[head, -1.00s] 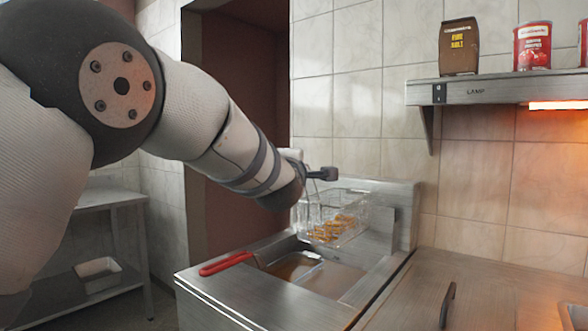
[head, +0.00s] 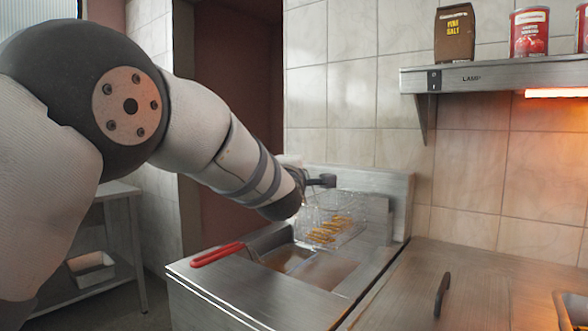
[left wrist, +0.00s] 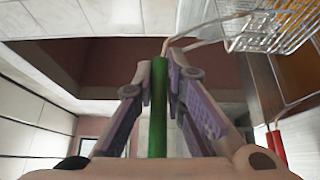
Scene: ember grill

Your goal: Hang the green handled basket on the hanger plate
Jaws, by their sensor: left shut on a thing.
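The green handled basket (head: 345,238) is a wire basket with golden food in it. In the head view it is above the back of the fryer, in front of the upright metal back plate (head: 376,207), which I take for the hanger plate. Whether it touches the plate I cannot tell. In the left wrist view my left gripper (left wrist: 160,80) is shut on the green handle (left wrist: 158,120), and the basket's wire mesh (left wrist: 268,30) shows at upper right. In the head view my arm hides the handle and most of the gripper. My right gripper is in neither view.
A second basket's red handle (head: 218,255) lies across the fryer's (head: 215,290) front left edge; it also shows in the left wrist view (left wrist: 276,146). A steel counter (head: 400,300) adjoins on the right. A shelf (head: 500,77) with cans hangs above. A side table stands left.

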